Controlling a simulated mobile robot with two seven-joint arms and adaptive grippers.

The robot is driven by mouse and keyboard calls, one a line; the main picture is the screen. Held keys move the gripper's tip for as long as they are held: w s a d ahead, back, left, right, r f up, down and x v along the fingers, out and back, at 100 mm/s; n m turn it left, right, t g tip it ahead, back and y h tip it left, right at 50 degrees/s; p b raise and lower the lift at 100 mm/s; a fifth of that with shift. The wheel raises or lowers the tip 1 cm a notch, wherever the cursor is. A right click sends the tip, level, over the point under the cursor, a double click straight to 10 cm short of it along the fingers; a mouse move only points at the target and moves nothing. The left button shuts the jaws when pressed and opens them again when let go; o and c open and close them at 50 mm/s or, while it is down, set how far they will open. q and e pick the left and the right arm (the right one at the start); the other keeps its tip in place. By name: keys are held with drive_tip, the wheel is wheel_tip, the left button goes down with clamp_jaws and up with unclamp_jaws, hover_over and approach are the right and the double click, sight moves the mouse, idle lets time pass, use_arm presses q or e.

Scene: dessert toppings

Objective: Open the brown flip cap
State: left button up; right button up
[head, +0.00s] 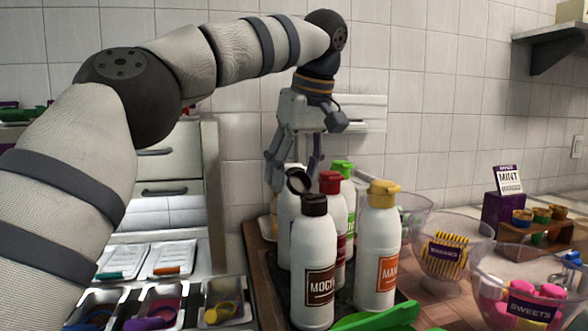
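The brown flip cap (314,204) tops the white mocha bottle (312,260), which stands upright at the front of the bottle group. A dark round lid (298,181) stands tilted up just above the cap's left back edge and looks like its flipped-open top; the hinge is too small to see clearly. My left gripper (294,172) points down from above, just behind the lid. Its fingers are spread apart with nothing seen between them, and whether one touches the lid cannot be told. My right gripper is out of view.
An orange-capped bottle (378,255) stands close on the right. Bottles with red (330,182) and green (341,168) caps stand behind. A green object (375,319) lies in front. Clear bowls (440,250) stand at the right, topping trays (160,303) at the lower left.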

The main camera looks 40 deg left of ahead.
sight(295, 169)
use_arm(q)
drive_tip(key=shift+r, duration=0.15)
drive_tip(key=v, duration=0.4)
drive_tip(key=shift+s+d+r, duration=0.1)
drive_tip(key=shift+d+r, duration=0.1)
drive_tip(key=shift+r, duration=0.15)
drive_tip(key=s+d, duration=0.4)
drive_tip(key=d, duration=0.7)
drive_tip(key=shift+s+d, duration=0.1)
